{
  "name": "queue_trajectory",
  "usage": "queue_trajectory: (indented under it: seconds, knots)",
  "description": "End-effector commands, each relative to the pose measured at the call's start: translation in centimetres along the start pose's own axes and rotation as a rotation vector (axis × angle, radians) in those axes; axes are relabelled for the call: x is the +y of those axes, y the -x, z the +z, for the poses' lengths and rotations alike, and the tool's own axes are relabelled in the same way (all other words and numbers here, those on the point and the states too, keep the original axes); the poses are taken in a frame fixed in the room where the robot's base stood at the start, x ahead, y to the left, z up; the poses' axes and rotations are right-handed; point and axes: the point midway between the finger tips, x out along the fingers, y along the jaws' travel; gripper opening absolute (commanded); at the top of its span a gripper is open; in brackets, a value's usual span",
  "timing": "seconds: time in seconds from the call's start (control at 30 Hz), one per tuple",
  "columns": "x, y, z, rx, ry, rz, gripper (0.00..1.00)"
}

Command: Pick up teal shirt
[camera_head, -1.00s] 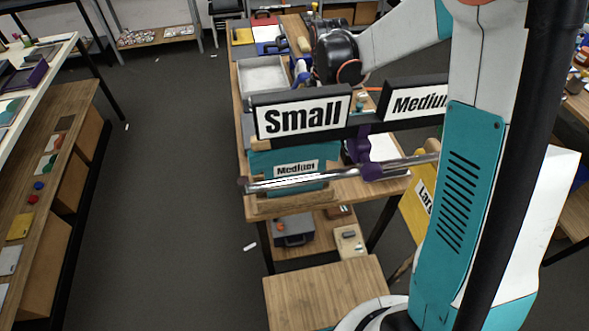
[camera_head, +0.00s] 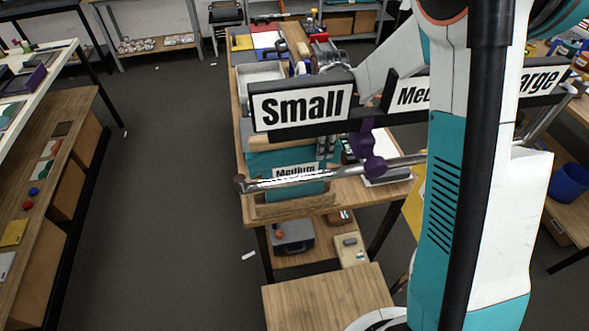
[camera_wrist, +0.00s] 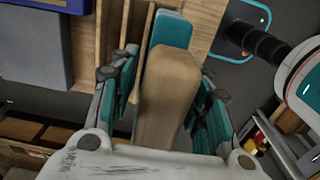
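A teal strip (camera_wrist: 171,30) shows beyond that piece. A dark gap shows beside the left finger. In the head view my gripper is mostly hidden behind the signs.
A dark rail carries the "Small" sign (camera_head: 300,105) and other signs in front of the table. A metal bar (camera_head: 300,180) crosses below it. A grey tray (camera_head: 262,78) lies farther back. A wooden shelf (camera_head: 40,170) stands left, with clear floor between.

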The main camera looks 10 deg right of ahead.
Motion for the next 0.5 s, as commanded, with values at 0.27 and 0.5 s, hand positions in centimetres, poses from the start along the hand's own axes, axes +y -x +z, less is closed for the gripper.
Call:
queue_trajectory:
  seconds: [0.27,0.5]
  knots:
    - [-0.01,0.02,-0.01,0.000,0.000,0.000,0.00]
    - [-0.01,0.15,-0.01,0.000,0.000,0.000,0.00]
